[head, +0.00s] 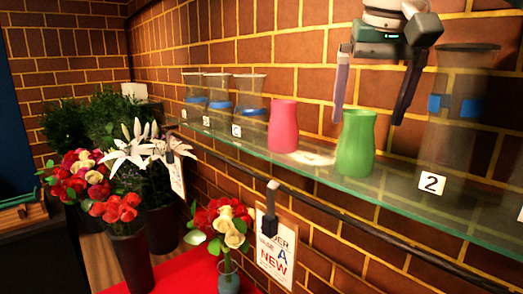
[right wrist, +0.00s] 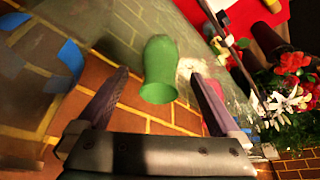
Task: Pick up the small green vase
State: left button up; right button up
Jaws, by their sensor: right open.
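The small green vase (head: 356,143) stands upright on the glass shelf, right of the pink vase. No contact with the vase can be made out. My left gripper is not in view.
A pink vase (head: 284,126) stands left of the green one on the glass shelf (head: 315,168). A tall clear vase with blue tape (head: 458,110) stands to the right, close to my right gripper. Several clear vases are farther left. The brick wall (head: 300,60) runs behind. Flowers (head: 128,150) stand below left.

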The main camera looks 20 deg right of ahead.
aim_at(357, 149)
jog(key=p+x, duration=0.1)
jog(key=x, duration=0.2)
jog(key=shift+f+p, duration=0.1)
jog(key=shift+p, duration=0.2)
jog(key=p+x, duration=0.3)
jog(key=shift+w, duration=0.3)
jog(key=shift+x, duration=0.95)
jog(key=shift+w+d+f, duration=0.1)
jog(key=shift+d+f, duration=0.05)
jog(key=shift+f, duration=0.1)
jog(key=shift+r, duration=0.1)
grip_shut()
